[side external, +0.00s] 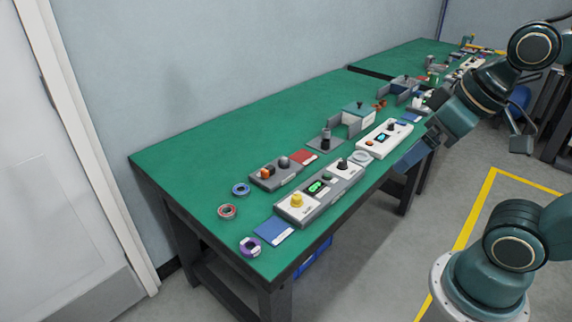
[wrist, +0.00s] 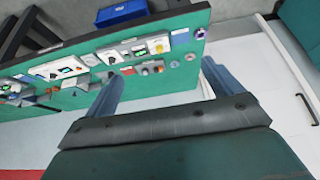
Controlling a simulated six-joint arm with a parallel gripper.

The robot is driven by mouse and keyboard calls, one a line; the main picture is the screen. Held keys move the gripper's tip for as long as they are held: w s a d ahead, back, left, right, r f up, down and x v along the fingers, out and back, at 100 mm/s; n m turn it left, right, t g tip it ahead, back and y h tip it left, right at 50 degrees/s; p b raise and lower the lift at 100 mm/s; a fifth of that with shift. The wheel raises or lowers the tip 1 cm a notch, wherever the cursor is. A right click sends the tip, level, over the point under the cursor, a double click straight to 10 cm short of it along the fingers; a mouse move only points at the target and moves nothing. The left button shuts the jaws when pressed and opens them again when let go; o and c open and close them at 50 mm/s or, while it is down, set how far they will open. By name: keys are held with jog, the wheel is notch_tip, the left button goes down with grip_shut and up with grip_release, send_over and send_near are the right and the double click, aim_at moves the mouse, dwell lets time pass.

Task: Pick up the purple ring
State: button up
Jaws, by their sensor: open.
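The purple ring (side external: 250,246) lies flat on the near left corner of the green table (side external: 215,165), left of a blue pad. It also shows small in the wrist view (wrist: 200,33), near the table's corner, beyond the right fingertip. My gripper (wrist: 160,71) is open with nothing between its two fingers, and is well away from the ring. In the side view my gripper (side external: 410,157) appears at the right, by the table's front edge; its fingertips are hard to make out there.
A pink-brown ring (side external: 227,211) and a blue ring (side external: 240,189) lie behind the purple ring. The blue pad (side external: 274,231) and a grey control panel (side external: 320,193) with a yellow knob lie to its right. More boxes and panels run along the table. The back left surface is clear.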

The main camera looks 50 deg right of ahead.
jog(key=c, duration=0.4)
jog(key=n+g+y, duration=0.3)
jog(key=n+g, duration=0.1)
jog(key=n, duration=1)
send_over(250, 250)
jog(key=d, duration=0.2)
jog(key=shift+s+f, duration=0.15)
jog(key=shift+f, duration=4.2)
jog(key=shift+s+f, duration=0.15)
jog(key=shift+f, duration=4.15)
jog(key=shift+s+f, duration=0.15)
jog(key=shift+f, duration=4.2)
jog(key=shift+f, duration=0.15)
jog(key=shift+x, duration=2.45)
